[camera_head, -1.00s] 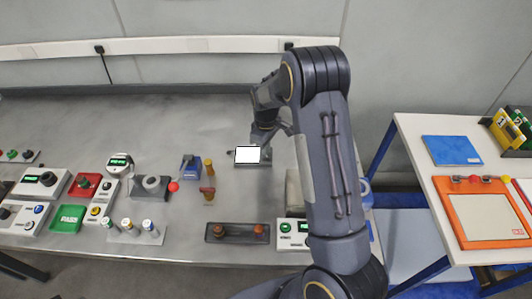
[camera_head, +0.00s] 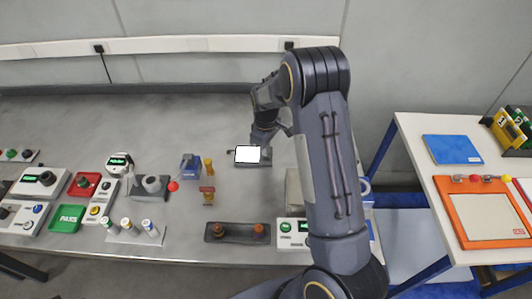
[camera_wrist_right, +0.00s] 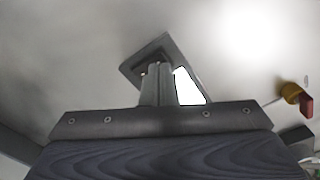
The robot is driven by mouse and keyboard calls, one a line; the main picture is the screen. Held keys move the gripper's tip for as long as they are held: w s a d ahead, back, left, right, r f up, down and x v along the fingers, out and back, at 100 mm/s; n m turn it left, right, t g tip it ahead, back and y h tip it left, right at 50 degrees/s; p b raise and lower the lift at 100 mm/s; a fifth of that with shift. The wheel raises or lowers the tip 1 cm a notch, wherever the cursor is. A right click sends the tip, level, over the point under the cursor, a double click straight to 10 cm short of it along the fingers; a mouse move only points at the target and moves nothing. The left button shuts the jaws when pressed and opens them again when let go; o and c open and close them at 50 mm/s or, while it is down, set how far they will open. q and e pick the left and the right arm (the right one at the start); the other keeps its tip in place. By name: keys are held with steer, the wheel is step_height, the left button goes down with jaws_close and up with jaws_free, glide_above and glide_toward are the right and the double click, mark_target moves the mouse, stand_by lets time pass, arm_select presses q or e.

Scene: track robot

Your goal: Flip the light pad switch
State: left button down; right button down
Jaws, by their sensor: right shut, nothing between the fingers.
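The light pad (camera_head: 247,154) is a small dark base on the grey bench with a bright white panel, near the middle of the head view. In the right wrist view its white panel (camera_wrist_right: 187,87) shows beside my fingers, and part of the dark base shows behind them. I cannot make out its switch clearly. My right gripper (camera_head: 266,137) is at the pad's back right edge in the head view. In the right wrist view its fingers (camera_wrist_right: 156,70) are shut and empty, overlapping the pad; whether they touch it is unclear. My left gripper is not in view.
A yellow and red valve (camera_head: 208,195) and a blue device (camera_head: 190,166) stand left of the pad. A dark tray with orange knobs (camera_head: 236,233) lies in front. Several button boxes fill the left. The bench behind the pad is clear. A white table (camera_head: 420,140) stands right.

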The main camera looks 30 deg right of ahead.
steer(key=shift+f+b, duration=1.65)
steer(key=shift+f, duration=0.3)
stand_by(0.4)
steer(key=shift+r+p, duration=1.15)
steer(key=shift+r, duration=0.55)
steer(key=r+p, duration=0.2)
steer(key=r, duration=0.1)
steer(key=shift+s+a+r, duration=0.1)
steer(key=shift+a, duration=0.1)
steer(key=shift+d+r+p, duration=0.15)
steer(key=shift+r+p, duration=0.15)
steer(key=shift+r, duration=0.1)
steer(key=shift+r, duration=0.1)
